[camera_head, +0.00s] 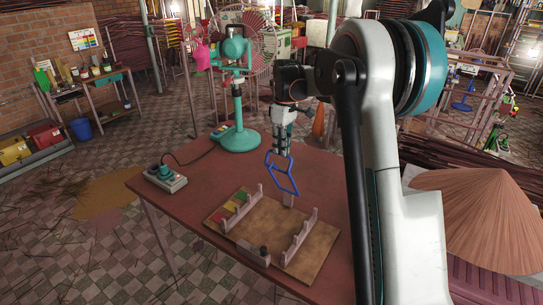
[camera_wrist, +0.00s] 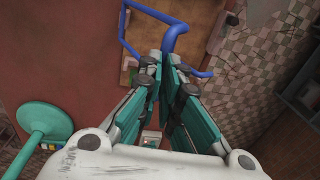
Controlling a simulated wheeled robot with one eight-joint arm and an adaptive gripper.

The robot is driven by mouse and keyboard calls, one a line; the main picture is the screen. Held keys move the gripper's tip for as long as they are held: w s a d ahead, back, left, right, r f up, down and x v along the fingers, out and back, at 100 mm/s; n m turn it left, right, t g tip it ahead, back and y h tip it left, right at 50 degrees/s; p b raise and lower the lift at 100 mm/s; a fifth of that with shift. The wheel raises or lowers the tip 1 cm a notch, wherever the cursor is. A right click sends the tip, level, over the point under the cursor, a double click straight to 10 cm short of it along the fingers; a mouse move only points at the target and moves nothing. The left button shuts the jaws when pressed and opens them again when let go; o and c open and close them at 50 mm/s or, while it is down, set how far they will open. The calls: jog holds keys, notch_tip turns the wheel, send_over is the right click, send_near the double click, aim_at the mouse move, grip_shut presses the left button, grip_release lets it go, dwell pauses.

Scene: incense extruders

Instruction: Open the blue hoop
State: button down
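The blue hoop (camera_head: 293,180) is a thin, angular bent loop above the back right part of a brown wooden board (camera_head: 268,217) on the table. My gripper (camera_head: 282,151) points down at the top of the hoop. In the wrist view, the fingertips of my gripper (camera_wrist: 167,60) are close together, with the blue bar of the hoop (camera_wrist: 150,17) running up from between them and bending left. Another blue length shows to the right, behind the fingers. Whether the hoop's lower end touches the small post on the board is not clear.
The board carries grey notched racks (camera_head: 300,238) and coloured blocks (camera_head: 234,208). A teal stand fan (camera_head: 240,138) stands behind left, and a grey control box (camera_head: 165,178) sits at the table's left edge. The table (camera_head: 190,205) is clear left of the board.

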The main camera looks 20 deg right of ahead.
jog(key=w+d+f+g+y+p, duration=0.1)
jog(key=w+d+g+y+p, duration=0.1)
jog(key=w+d, duration=0.3)
jog(key=shift+w+d+f+y, duration=0.2)
jog(key=shift+d+y, duration=0.5)
jog(key=shift+d, duration=1.45)
jog(key=c, duration=1.8)
grip_release()
jog(key=o, duration=0.7)
jog(key=shift+w+d+f, duration=0.25)
jog(key=shift+w, duration=0.05)
jog(key=shift+a+r, duration=0.1)
jog(key=shift+r, duration=0.05)
jog(key=shift+c, duration=0.9)
jog(key=shift+a+g, duration=0.1)
jog(key=shift+g, duration=0.2)
jog(key=shift+c, duration=0.4)
jog(key=shift+r, duration=0.1)
jog(key=shift+c, duration=0.2)
